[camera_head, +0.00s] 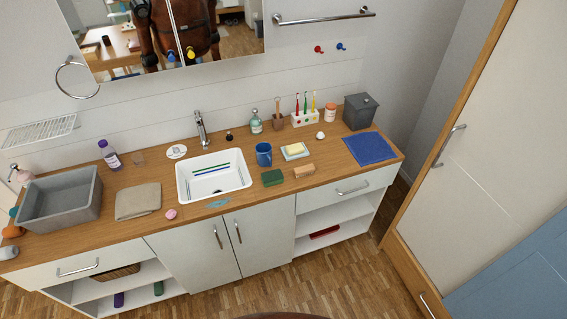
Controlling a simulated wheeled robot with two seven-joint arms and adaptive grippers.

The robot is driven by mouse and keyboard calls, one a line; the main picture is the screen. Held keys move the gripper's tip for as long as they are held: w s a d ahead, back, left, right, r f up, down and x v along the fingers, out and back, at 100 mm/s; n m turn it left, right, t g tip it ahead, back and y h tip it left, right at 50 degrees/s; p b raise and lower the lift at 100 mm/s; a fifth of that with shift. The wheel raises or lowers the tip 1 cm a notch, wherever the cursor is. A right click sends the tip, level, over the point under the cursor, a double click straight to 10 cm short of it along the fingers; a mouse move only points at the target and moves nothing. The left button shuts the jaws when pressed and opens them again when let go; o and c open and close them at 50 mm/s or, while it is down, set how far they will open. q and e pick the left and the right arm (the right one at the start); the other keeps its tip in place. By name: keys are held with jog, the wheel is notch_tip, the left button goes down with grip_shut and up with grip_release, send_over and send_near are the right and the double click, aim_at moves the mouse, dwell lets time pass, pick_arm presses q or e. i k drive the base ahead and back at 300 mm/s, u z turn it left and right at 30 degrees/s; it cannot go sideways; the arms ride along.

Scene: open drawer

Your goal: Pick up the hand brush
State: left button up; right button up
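A small tan block that looks like the hand brush (304,171) lies on the wooden countertop (342,171), near its front edge and right of the sink. It is small in the picture, so its bristles cannot be made out clearly. A dark green sponge-like block (272,178) lies just left of it, apart from it. A soap dish with a yellow bar (294,152) is just behind it. Neither of my grippers shows in the head view.
A blue mug (264,154) stands by the white sink (186,190). A blue cloth (369,148) and grey bin (360,111) are at the right end. A grey tub (90,213) and folded towel (138,201) are left. Drawers and cabinet doors below look shut.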

aim_at(309, 168)
jog(key=u, duration=0.1)
jog(key=i, duration=1.3)
jog(key=z, duration=0.35)
